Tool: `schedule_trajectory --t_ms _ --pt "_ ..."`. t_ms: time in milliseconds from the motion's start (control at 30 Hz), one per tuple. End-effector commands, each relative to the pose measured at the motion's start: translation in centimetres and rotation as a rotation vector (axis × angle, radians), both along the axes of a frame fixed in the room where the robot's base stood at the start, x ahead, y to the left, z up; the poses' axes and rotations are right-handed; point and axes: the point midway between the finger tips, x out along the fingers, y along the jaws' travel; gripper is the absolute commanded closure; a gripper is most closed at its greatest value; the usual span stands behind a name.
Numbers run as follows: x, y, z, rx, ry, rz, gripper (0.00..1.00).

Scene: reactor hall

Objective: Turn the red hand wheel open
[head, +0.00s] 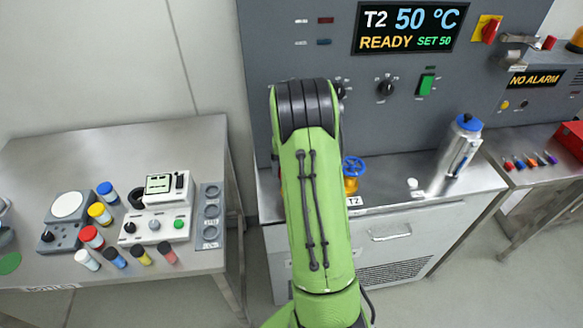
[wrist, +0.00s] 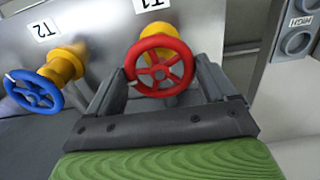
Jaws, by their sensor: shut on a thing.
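The red hand wheel (wrist: 158,65) is in the middle of the wrist view, on a yellow valve body (wrist: 160,42) below the T1 label. My gripper (wrist: 162,72) has one finger on each side of the wheel's rim and is shut on it. A white mark shows on the left of the rim. In the head view my green arm hides the red wheel and my gripper.
A blue hand wheel (wrist: 34,90) on its own yellow valve stands left, by the T2 label (wrist: 42,31); it also shows in the head view (head: 353,166). A silver flask (head: 460,145) stands to the right. A steel table (head: 130,150) with jars is at left.

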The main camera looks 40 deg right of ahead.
Motion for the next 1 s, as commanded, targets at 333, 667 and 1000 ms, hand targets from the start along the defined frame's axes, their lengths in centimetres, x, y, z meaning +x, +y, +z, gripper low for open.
schedule_trajectory --t_ms 333,667,1000 --pt "0.20 -0.03 0.14 -0.005 -0.006 0.331 0.46" --pt "0.18 -0.02 0.12 -0.005 -0.006 0.645 0.46" --pt "0.17 -0.01 0.09 -0.005 -0.005 0.967 0.46"
